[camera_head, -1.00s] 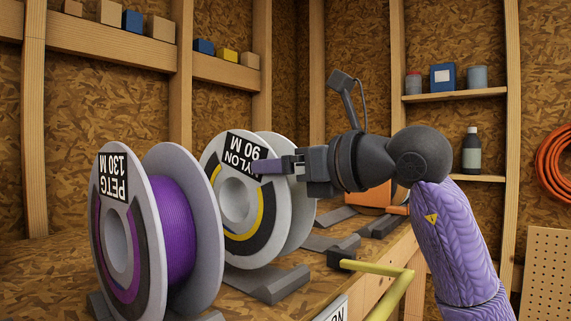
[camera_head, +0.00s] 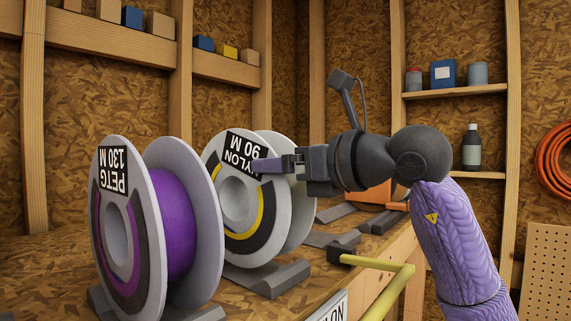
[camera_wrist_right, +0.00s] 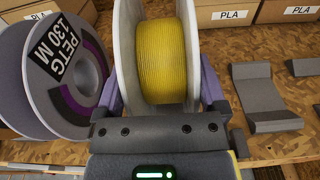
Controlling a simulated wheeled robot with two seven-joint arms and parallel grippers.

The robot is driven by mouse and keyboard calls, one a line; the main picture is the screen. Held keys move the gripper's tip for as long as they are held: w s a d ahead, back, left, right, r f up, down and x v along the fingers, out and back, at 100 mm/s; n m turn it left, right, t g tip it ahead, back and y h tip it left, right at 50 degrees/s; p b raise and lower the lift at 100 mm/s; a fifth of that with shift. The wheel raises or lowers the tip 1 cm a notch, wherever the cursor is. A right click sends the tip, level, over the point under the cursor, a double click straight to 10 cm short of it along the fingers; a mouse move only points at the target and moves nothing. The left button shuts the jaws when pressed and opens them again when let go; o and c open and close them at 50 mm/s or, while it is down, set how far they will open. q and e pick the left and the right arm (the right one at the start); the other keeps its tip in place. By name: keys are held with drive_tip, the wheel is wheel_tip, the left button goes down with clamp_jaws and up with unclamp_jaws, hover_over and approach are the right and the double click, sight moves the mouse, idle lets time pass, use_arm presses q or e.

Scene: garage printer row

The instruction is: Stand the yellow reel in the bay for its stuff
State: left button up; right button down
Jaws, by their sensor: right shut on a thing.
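The yellow reel (camera_head: 246,228) has grey-white flanges, a black "NYLON 90 M" label and yellow filament, seen clearly in the right wrist view (camera_wrist_right: 165,60). My right gripper (camera_head: 268,166) is shut on it near its top, fingers on the outer sides of the two flanges. The reel is upright, over or in a grey cradle (camera_head: 285,281) on the bench. I cannot tell whether it touches the cradle. A partly cut-off bench-front label (camera_head: 330,309) ending in "LON" is near this bay. My left gripper is not in view.
A purple "PETG 130 M" reel (camera_head: 178,230) stands close on the left. Empty grey cradles (camera_wrist_right: 265,95) lie to the right. A yellow bar (camera_head: 385,263) juts from the bench front. An orange object (camera_head: 345,211) is farther back, and PLA boxes (camera_wrist_right: 221,14) line the rear.

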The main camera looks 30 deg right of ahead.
drive_tip(key=shift+f, duration=0.2)
drive_tip(key=shift+f+b, duration=0.6)
drive_tip(key=shift+b, duration=0.15)
unclamp_jaws()
drive_tip(key=f+b+v, duration=0.1)
drive_tip(key=b+v, duration=0.1)
drive_tip(key=v, duration=0.8)
drive_tip(key=shift+r+b, duration=0.35)
drive_tip(key=shift+r, duration=0.05)
idle(0.3)
